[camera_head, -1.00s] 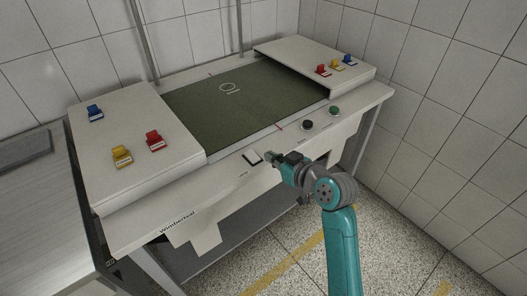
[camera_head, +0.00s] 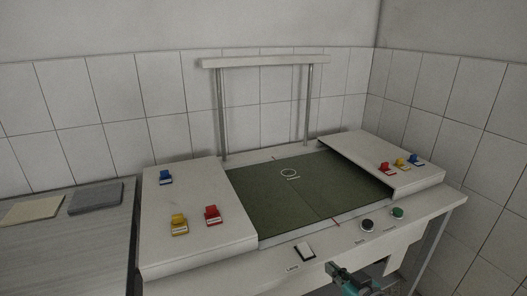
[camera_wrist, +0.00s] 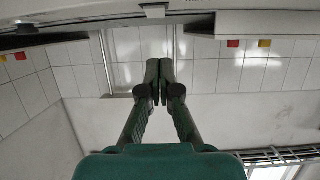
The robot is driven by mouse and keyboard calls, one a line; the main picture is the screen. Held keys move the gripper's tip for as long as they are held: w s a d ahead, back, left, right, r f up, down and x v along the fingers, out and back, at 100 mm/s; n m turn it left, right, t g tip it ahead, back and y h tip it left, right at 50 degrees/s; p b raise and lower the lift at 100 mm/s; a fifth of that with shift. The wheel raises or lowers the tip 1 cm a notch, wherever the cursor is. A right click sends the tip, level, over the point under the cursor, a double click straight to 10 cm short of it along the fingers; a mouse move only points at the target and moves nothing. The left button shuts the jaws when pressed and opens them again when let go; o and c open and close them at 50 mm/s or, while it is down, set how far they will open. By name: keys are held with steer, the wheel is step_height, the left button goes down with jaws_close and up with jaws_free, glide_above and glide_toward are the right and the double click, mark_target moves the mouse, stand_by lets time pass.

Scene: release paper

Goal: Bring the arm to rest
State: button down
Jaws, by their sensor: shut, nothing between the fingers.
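My teal gripper (camera_head: 331,266) is at the bottom of the head view, in front of the front edge of a white table-like machine (camera_head: 285,263). In the wrist view its two dark fingers (camera_wrist: 159,68) are together with nothing between them. A white rocker switch (camera_head: 304,251) on the machine's front ledge is just left of the fingertips in the head view. It also shows beyond them at the top of the wrist view (camera_wrist: 153,11). Most of my arm is below the head view.
A black button (camera_head: 367,225) and a green button (camera_head: 398,212) sit right of the switch. A green panel (camera_head: 290,215) fills the machine's middle. Coloured clips stand on both raised sides. A grey side table (camera_head: 70,245) stands at left; tiled walls close the back and right.

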steer(key=s+a+f+m+h, duration=0.1)
steer(key=s+f+m+h, duration=0.1)
steer(key=s+f, duration=0.65)
steer(key=s+a+f+m+h, duration=0.15)
steer(key=s+f, duration=0.35)
steer(key=s, duration=0.7)
steer(key=s+r, duration=0.3)
steer(key=s, duration=0.8)
steer(key=s+r+t, duration=0.1)
steer(key=s+r, duration=0.2)
steer(key=s, duration=0.9)
steer(key=shift+a+h, duration=0.3)
steer(key=shift+h, duration=0.05)
